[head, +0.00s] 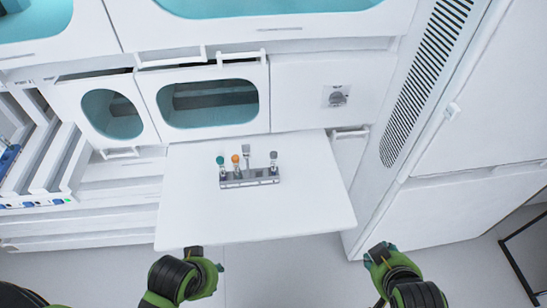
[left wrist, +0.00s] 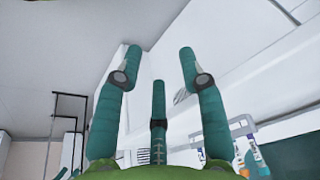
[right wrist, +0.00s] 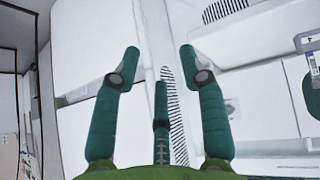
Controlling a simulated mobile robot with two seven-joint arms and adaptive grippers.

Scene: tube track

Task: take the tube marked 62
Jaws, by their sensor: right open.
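A small grey rack (head: 250,179) stands on the white table and holds several upright tubes. The tube markings are too small to read, so I cannot tell which is 62. My left gripper (head: 207,262) is below the table's front edge in the picture; its fingers are apart and empty in the left wrist view (left wrist: 161,55). My right gripper (head: 381,252) is right of the table, open and empty in the right wrist view (right wrist: 159,54).
The white table (head: 300,212) is bare around the rack. White cabinets with windowed doors (head: 208,103) stand behind it. A tall white cabinet with a black vent (head: 425,80) is at the right. A dark frame (head: 515,262) stands at the far right.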

